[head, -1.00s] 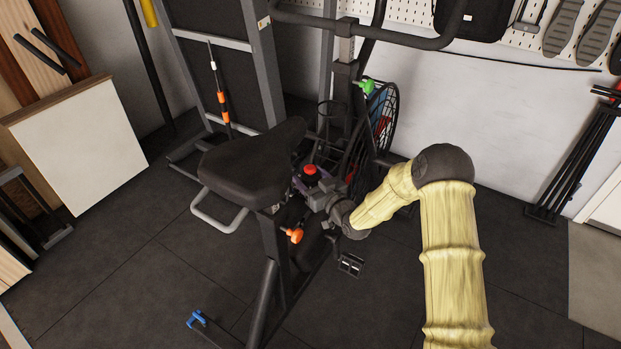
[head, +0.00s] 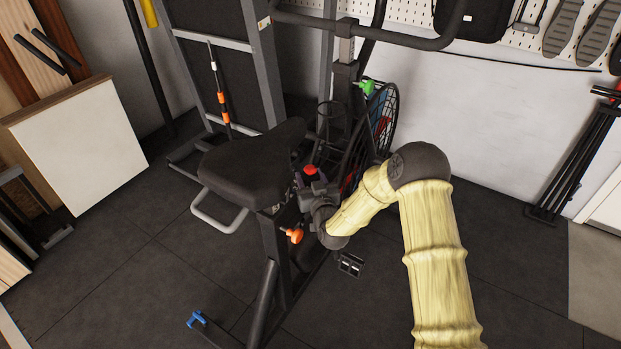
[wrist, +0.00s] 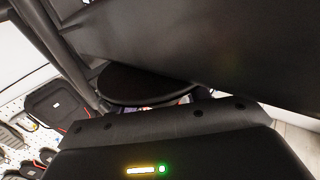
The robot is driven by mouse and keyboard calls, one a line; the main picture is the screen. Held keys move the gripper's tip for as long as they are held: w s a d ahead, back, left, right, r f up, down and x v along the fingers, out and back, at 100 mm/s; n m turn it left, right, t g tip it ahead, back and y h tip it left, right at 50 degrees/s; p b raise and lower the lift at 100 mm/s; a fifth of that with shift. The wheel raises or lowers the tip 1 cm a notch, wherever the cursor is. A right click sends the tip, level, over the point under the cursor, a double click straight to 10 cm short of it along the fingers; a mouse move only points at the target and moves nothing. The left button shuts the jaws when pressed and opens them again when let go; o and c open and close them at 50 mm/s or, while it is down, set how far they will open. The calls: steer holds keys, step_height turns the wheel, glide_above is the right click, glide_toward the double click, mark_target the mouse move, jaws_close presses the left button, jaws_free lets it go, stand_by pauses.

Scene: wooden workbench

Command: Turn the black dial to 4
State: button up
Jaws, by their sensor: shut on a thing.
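An exercise bike with a black saddle (head: 250,165) stands on the dark floor. My gripper (head: 308,194) is low beside its frame, just below a red knob (head: 310,169). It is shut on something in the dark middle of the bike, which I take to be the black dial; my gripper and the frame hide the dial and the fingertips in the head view. In the wrist view my gripper's black body fills the bottom. Beyond it a dark rounded disc shows, but I cannot tell what it is. The dial's numbers cannot be read.
An orange knob (head: 294,235) sits left of my wrist, close to it. A pedal (head: 350,264) lies just below. A green knob (head: 367,87) is by the fan wheel (head: 386,112).

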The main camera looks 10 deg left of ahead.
steer(key=shift+m+t+h, duration=0.3)
steer(key=shift+m+h, duration=0.2)
steer(key=shift+h, duration=0.2)
steer(key=o, duration=1)
step_height(320, 180, up, 10)
steer(key=p, duration=0.3)
